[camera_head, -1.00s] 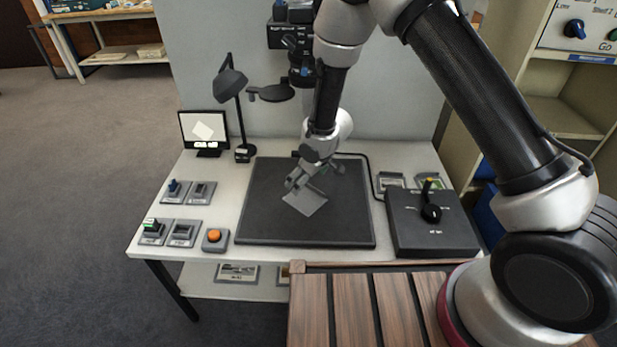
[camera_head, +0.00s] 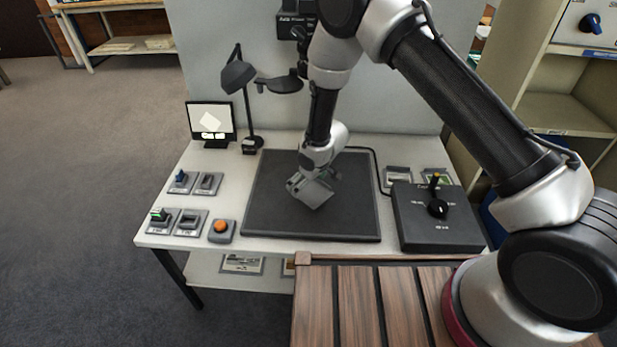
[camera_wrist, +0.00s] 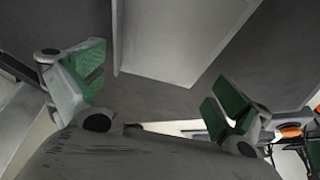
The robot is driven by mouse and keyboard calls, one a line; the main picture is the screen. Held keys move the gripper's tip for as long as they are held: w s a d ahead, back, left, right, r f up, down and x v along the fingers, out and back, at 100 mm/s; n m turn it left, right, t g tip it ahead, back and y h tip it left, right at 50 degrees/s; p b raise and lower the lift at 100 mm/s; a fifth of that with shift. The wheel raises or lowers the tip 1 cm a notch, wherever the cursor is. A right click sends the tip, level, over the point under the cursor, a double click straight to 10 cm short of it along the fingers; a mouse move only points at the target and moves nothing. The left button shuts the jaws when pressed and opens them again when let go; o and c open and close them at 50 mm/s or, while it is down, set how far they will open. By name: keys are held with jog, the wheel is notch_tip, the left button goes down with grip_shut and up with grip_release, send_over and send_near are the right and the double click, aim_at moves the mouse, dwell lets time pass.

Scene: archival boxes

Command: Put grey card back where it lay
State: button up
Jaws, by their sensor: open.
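The grey card (camera_head: 318,195) is tilted in the picture over the black mat (camera_head: 270,215) on the white table. My gripper (camera_head: 307,187) is at the card and covers its upper left part. In the wrist view the card (camera_wrist: 180,35) is a pale flat sheet with a raised edge, in front of the gap between my fingers. My gripper (camera_wrist: 160,90) is open, with green pads spread wide. Neither pad clearly touches the card. I cannot tell whether the card lies flat on the mat.
A black control box (camera_head: 438,218) with a knob stands right of the mat. Two small framed pieces (camera_head: 398,174) lie behind it. Left are switches (camera_head: 181,181) and an orange button (camera_head: 221,230). A lamp (camera_head: 238,75) and monitor (camera_head: 211,120) stand at back left. Slatted wood (camera_head: 360,300) is in front.

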jog(key=shift+f, duration=0.2)
jog(key=c, duration=1.3)
jog(key=shift+c, duration=0.7)
jog(key=shift+s+f, duration=0.1)
jog(key=shift+s, duration=0.05)
jog(key=shift+c, duration=0.4)
